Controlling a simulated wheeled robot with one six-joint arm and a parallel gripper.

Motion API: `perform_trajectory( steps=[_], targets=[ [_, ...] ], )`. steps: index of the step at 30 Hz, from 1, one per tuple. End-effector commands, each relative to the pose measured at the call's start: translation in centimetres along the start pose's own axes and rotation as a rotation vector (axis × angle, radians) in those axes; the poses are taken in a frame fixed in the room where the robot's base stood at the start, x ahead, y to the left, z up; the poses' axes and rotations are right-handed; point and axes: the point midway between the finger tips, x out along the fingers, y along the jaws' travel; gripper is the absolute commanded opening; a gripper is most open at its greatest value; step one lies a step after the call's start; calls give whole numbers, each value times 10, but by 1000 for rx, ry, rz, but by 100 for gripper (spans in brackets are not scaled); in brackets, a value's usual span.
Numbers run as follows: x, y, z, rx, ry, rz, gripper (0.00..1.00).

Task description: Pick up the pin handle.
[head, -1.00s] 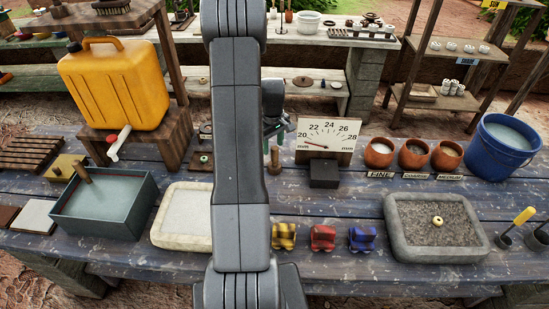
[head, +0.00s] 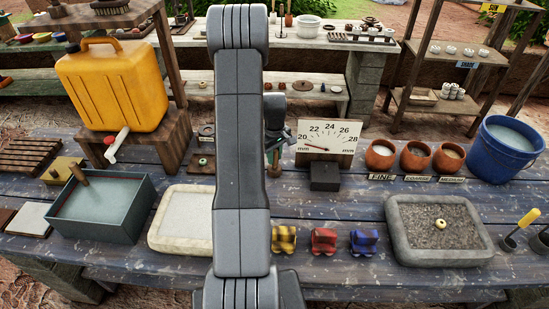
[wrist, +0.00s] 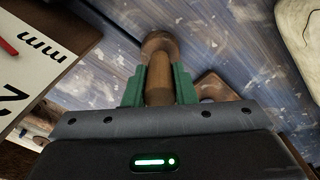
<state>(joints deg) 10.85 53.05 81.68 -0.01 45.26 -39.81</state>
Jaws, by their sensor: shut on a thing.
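The pin handle is a brown wooden peg with a wider round end (wrist: 160,42). In the wrist view it stands between the green fingers of my gripper (wrist: 158,82), which is shut on its shaft. In the head view my gripper (head: 272,154) is partly hidden behind my arm, left of the dial board. A little of the brown handle (head: 275,170) shows below the fingers, close to the table top. I cannot tell whether it touches the table.
A white dial board (head: 328,138) with a dark block (head: 324,176) stands just right of the gripper. Three clay pots (head: 414,156) are farther right. Three toy-like blocks (head: 323,241) and a grey stone tray (head: 398,245) lie in front. A small wooden piece (wrist: 212,86) is beside the handle.

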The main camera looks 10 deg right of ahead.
Motion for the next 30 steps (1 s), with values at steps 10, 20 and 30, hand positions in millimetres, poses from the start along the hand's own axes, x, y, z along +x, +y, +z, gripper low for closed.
perform_trajectory(
  steps=[10,20,30],
  targets=[
    [-46,0,-1,0,2,2,2],
    [-94,0,0,0,2,2,2],
    [-100,0,0,0,0,0,2]
  ],
)
